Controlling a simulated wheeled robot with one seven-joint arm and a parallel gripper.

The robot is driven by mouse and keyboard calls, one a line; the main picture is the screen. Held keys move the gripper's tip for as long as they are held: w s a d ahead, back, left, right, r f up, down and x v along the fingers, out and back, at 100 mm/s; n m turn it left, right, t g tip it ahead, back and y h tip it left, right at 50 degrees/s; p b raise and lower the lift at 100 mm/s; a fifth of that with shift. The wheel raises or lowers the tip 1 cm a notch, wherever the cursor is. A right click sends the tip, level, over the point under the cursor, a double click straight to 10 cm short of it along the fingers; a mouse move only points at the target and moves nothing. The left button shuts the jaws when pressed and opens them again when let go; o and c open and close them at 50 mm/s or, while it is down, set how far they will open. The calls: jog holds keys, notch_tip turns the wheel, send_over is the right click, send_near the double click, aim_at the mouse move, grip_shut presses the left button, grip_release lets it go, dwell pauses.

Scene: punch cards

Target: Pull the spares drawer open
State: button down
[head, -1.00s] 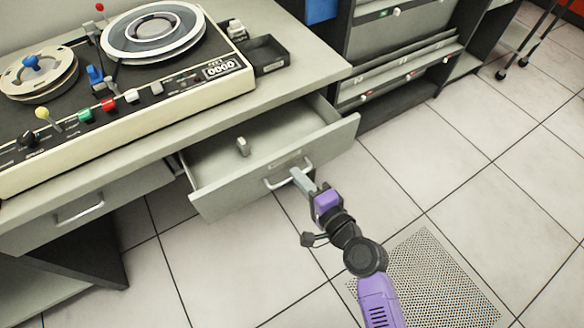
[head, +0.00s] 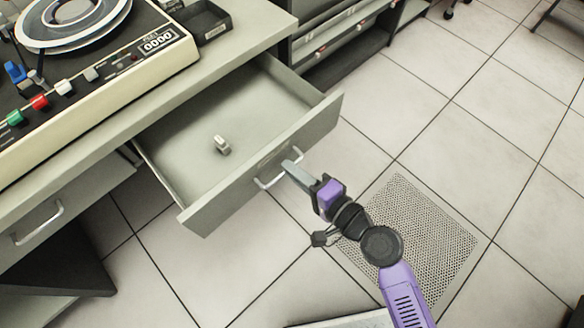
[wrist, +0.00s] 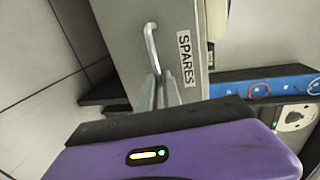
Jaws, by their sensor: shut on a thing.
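The spares drawer (head: 270,168) stands well out from the grey desk in the head view, with its inside showing. A small pale object (head: 222,145) lies on the drawer floor. The drawer's bar handle (head: 268,182) is on its front panel. My gripper (head: 290,168) is shut on this handle. In the wrist view the drawer front carries a "SPARES" label (wrist: 186,59), and the handle (wrist: 151,45) runs down between my gripper's fingers (wrist: 160,92). The exact contact is partly hidden by the fingers.
A tape machine (head: 80,80) and a small black tray (head: 203,20) sit on the desktop. A second drawer with a handle (head: 38,224) is shut at left. A perforated floor panel (head: 425,235) lies under my arm.

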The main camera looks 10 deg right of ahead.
jog(key=c, duration=1.5)
grip_release()
jog(key=shift+c, duration=0.2)
jog(key=v, duration=0.7)
jog(key=shift+s+d+b, duration=0.25)
jog(key=shift+s+b, duration=0.05)
jog(key=shift+b, duration=0.1)
jog(key=shift+r, duration=0.1)
